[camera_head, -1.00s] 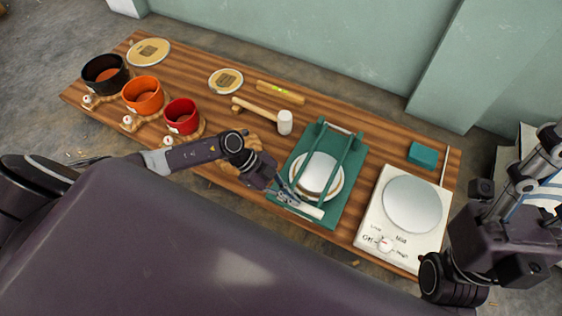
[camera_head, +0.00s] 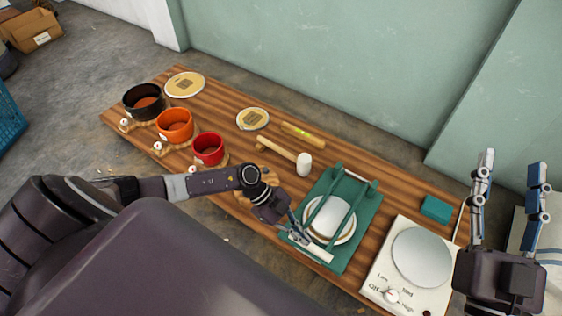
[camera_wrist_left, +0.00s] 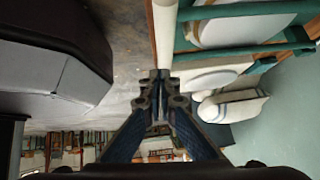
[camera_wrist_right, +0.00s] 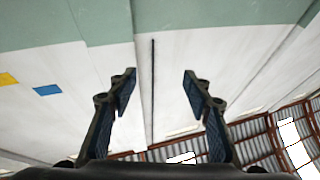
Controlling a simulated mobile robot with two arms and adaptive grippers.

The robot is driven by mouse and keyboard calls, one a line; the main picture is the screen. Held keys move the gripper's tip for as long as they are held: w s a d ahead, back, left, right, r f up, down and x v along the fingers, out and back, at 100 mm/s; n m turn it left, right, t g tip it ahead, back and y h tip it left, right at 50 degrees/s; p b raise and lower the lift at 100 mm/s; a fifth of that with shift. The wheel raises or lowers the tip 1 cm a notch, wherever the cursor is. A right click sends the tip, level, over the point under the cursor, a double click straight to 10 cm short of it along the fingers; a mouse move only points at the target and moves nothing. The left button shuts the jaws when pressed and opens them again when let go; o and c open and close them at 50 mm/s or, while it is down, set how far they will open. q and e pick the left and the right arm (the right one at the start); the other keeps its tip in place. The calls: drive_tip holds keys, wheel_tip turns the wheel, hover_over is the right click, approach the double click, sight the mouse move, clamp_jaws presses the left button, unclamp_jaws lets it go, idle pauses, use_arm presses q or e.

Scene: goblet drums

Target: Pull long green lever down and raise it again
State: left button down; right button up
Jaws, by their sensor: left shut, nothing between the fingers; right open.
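The green press-like device (camera_head: 366,222) stands right of centre on the wooden table. Its long green lever (camera_head: 344,218) has two side bars and a white cylindrical handle (camera_head: 318,252) at the near end. The lever lies low, its bars passing over a white rounded piece (camera_head: 329,213). My left gripper (camera_head: 303,241) is shut and empty by the handle. In the left wrist view the shut fingertips (camera_wrist_left: 160,76) are just below the white handle (camera_wrist_left: 164,30); contact is unclear. My right gripper (camera_head: 511,158) is raised, open and empty, at the right; it shows in its wrist view (camera_wrist_right: 162,75).
A white hotplate (camera_head: 388,258) stands right of the device, below a teal block (camera_head: 436,208). A mallet (camera_head: 277,150) lies behind left. Black (camera_head: 143,103), orange (camera_head: 174,126) and red (camera_head: 208,149) pots stand at the left. A wall (camera_head: 330,70) rises behind.

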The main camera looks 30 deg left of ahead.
use_arm(q)
drive_tip(key=p+v, duration=0.3)
drive_tip(key=v, duration=0.7)
drive_tip(key=shift+s, duration=0.4)
use_arm(e)
wheel_tip(320, 180, down, 19)
drive_tip(key=s+d+g+h, duration=0.1)
drive_tip(key=d+g+h, duration=0.2)
drive_tip(key=g, duration=0.6)
drive_tip(key=shift+s+r, duration=0.2)
drive_tip(key=shift+s, duration=0.15)
use_arm(q)
drive_tip(key=c, duration=2.7)
unclamp_jaws()
drive_tip(key=shift+c, duration=0.2)
